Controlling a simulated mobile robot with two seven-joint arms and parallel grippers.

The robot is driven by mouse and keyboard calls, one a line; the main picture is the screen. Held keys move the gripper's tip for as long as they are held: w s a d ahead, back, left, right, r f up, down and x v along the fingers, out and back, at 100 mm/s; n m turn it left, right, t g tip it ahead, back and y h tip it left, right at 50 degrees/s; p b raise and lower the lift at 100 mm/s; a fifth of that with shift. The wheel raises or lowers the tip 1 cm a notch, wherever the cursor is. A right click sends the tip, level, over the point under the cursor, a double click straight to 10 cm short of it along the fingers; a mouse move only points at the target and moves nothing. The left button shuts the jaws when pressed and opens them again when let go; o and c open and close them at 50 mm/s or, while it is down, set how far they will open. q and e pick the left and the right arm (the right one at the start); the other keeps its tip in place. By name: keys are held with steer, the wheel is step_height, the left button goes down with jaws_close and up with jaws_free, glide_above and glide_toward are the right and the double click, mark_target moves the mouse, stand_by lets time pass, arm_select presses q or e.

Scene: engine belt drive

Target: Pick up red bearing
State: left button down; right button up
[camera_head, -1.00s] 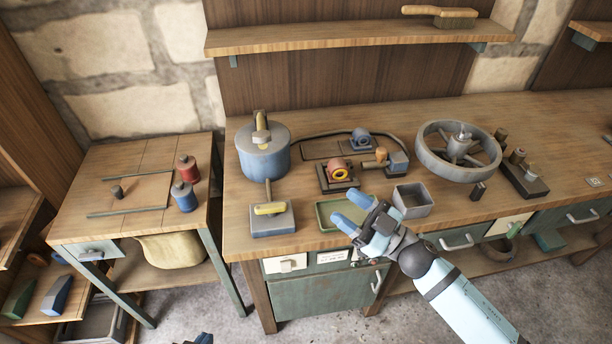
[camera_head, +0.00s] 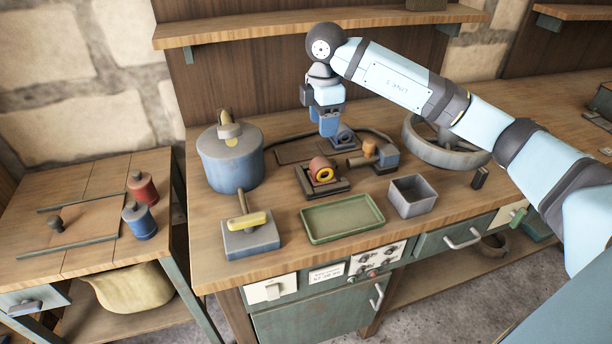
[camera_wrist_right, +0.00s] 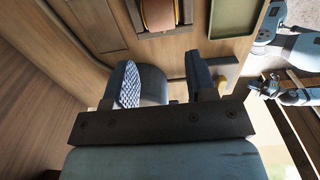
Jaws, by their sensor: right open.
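The red bearing (camera_head: 320,168), a red cylinder with a yellow ring on its face, sits in a dark block on the workbench. In the right wrist view its red body (camera_wrist_right: 158,13) is cut by the top edge.
A green tray (camera_head: 342,235) and a grey bin (camera_head: 412,212) stand in front. A blue pot (camera_head: 229,172) and a yellow-handled block (camera_head: 250,242) stand left. A blue part with an orange knob (camera_head: 370,148) is close right. A grey wheel (camera_head: 470,160) is farther right, under my right arm.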

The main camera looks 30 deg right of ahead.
mark_target(322, 160)
step_height(322, 160, down, 14)
steer(key=shift+d+r+b, duration=0.1)
steer(key=shift+r+b, duration=0.15)
steer(key=shift+b, duration=0.35)
steer(key=shift+r, duration=0.15)
steer(key=c, duration=0.9)
